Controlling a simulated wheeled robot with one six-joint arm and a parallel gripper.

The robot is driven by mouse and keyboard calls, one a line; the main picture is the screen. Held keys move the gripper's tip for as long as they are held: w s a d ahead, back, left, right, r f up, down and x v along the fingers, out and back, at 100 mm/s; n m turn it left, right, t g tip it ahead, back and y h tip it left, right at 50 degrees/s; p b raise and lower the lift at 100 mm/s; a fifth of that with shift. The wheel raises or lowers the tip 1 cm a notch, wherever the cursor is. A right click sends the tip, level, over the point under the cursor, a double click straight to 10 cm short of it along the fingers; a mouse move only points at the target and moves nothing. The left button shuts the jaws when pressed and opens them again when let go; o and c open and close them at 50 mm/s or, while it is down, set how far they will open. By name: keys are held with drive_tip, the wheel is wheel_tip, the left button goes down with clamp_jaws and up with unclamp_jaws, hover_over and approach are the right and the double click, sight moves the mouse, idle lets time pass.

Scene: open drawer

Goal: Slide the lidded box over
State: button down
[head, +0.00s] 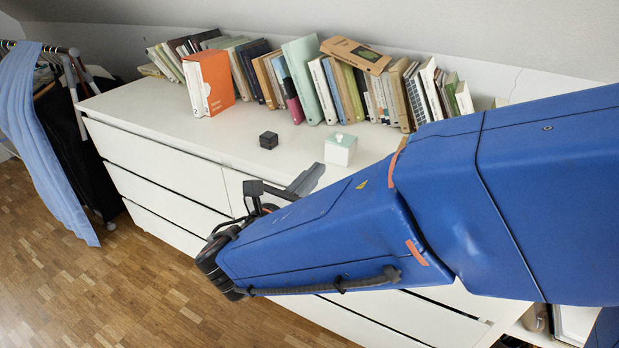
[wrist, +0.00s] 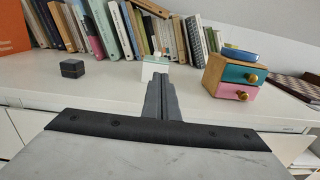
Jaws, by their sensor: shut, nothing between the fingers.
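A small white box with a pale green lid and a light knob (head: 340,150) stands upright on the white dresser top (head: 215,145). In the wrist view this lidded box (wrist: 153,68) is straight ahead, partly hidden behind my fingertips. My gripper (head: 308,180) is shut and empty, at the dresser's front edge, nearer the front than the box. The closed fingers show in the wrist view (wrist: 162,78), pointing at the box. A gap to the box seems to remain in the head view; touch cannot be told from the wrist view.
A small black box (head: 268,140) stands left of the lidded box. Books (head: 300,75) and an orange slipcase (head: 210,82) line the back. A wooden mini chest with teal and pink drawers (wrist: 235,76) stands to the right. Bare dresser top surrounds the lidded box.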

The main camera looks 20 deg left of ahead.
sight(340, 146)
drive_tip(key=w, duration=0.6)
drive_tip(key=w+d, duration=0.1)
drive_tip(key=w, duration=0.2)
drive_tip(key=shift+w, duration=0.25)
drive_tip(key=w, duration=0.7)
drive_tip(key=w+d, duration=0.1)
drive_tip(key=w, duration=0.2)
drive_tip(key=shift+w+d, duration=0.1)
drive_tip(key=shift+w, duration=0.25)
